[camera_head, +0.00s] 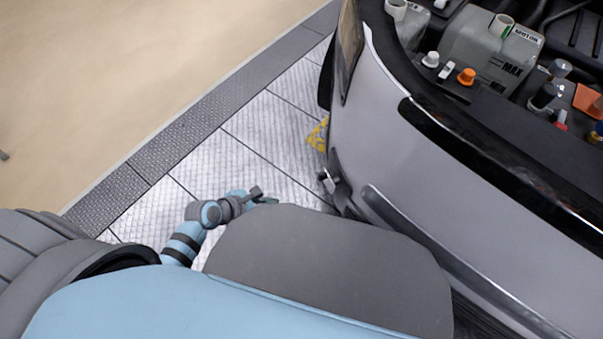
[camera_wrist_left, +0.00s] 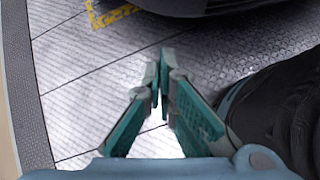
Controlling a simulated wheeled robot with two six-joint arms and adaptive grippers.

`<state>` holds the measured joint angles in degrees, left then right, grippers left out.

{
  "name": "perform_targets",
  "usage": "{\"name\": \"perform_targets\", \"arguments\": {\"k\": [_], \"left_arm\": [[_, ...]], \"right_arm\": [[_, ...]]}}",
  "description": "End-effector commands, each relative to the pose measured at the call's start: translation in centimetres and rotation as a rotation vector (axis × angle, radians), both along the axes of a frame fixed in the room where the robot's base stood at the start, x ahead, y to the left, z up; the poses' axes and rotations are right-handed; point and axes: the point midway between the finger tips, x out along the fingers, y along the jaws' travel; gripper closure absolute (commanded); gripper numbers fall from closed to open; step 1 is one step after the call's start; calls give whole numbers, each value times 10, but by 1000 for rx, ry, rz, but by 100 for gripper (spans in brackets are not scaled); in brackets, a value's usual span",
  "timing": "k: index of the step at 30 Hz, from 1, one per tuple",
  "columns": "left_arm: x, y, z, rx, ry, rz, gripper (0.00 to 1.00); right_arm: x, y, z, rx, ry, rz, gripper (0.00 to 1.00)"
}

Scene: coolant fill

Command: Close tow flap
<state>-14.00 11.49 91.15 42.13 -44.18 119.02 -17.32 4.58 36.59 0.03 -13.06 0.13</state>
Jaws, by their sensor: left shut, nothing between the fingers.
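The car's silver bumper (camera_head: 440,190) fills the right of the head view. Low on it, near its left end, a small pale piece (camera_head: 326,181) sticks out beside a dark recess; it looks like the tow flap standing open, but it is too small to be sure. My left gripper (camera_head: 266,201) is left of and apart from that piece, over the floor, partly hidden by my own body. In the left wrist view its green fingers (camera_wrist_left: 162,80) meet at the tips with nothing between them. The flap cannot be made out in that view. My right gripper is out of view.
The engine bay is open, with a coolant tank (camera_head: 490,45) and several caps. Yellow floor marking (camera_head: 318,134) shows beside the car. Pale ribbed floor tiles (camera_head: 265,130) lie clear to the left of the bumper. The dark car underside (camera_wrist_left: 190,5) edges the wrist view's top.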

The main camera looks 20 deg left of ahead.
Motion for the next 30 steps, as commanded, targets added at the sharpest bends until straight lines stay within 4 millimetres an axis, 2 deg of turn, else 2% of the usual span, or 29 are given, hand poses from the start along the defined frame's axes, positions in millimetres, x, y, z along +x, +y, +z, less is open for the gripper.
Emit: {"name": "perform_targets", "arguments": {"k": [1, 4, 8, 20, 24, 30], "left_arm": [[5, -6, 20, -75, 16, 51, 100], [11, -13, 27, -159, 39, 109, 100], [20, -20, 11, -165, 41, 114, 100], [69, -54, -52, -160, 42, 112, 100], [88, -68, -47, -159, 41, 112, 100], [98, -75, -45, -157, 41, 112, 100]], "right_arm": [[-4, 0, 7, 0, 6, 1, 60], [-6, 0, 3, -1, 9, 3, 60], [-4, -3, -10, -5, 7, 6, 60], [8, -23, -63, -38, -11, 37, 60], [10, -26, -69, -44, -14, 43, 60], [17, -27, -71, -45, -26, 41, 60]]}}
